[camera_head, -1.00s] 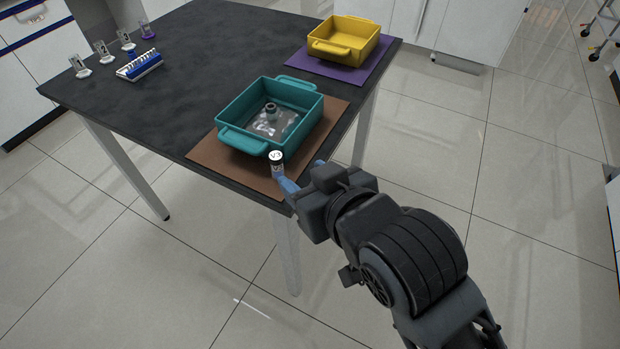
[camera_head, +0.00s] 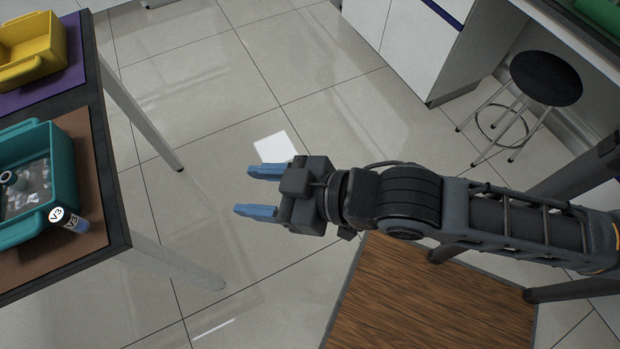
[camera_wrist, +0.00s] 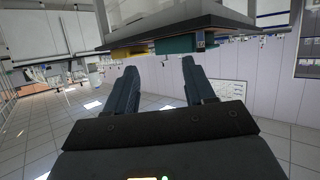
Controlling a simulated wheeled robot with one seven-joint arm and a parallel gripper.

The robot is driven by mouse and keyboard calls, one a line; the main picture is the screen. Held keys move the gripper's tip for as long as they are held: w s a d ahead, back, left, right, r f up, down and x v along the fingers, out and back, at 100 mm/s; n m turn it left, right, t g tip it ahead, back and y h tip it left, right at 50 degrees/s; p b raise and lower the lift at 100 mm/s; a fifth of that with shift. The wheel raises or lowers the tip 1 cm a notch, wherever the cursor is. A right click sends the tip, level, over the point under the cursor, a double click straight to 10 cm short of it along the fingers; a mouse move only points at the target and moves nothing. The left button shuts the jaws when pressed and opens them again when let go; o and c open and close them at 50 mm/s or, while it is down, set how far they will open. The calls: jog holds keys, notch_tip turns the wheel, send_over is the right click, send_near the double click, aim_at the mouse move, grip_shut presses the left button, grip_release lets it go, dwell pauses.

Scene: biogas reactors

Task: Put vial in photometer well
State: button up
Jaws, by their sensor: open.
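The vial (camera_head: 70,219), with a white cap marked V3 and a bluish body, is on the brown mat (camera_head: 92,240) at the table's right end. It is beside the near corner of the teal bin (camera_head: 65,165). My gripper (camera_head: 246,191) is open and empty over the floor, well right of the vial and clear of the table. The open blue fingers (camera_wrist: 158,85) also show in the wrist view with nothing between them. I cannot make out a photometer in the current views.
The yellow bin (camera_head: 35,50) stands on a purple mat behind the teal bin. The dark table's edge (camera_head: 118,235) and its legs lie left of my gripper. A black stool (camera_head: 545,78) stands at the upper right by white cabinets. The floor between is open.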

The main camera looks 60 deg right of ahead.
jog(key=s+d+r+m+h, duration=0.1)
jog(key=s+d, duration=0.2)
jog(key=s, duration=0.7)
jog(key=shift+r+t, duration=0.2)
jog(key=shift+t, duration=0.2)
jog(key=shift+m+t+h, duration=0.3)
jog(key=shift+m+h, duration=0.4)
jog(key=shift+m, duration=0.1)
jog(key=v, duration=0.2)
jog(key=r+v, duration=0.1)
jog(key=v, duration=0.3)
jog(key=shift+s+d+r, duration=0.1)
jog(key=shift+d+r, duration=0.2)
jog(key=shift+c, duration=0.4)
jog(key=shift+s+r, duration=0.1)
jog(key=shift+s, duration=0.05)
jog(key=shift+c, duration=1.3)
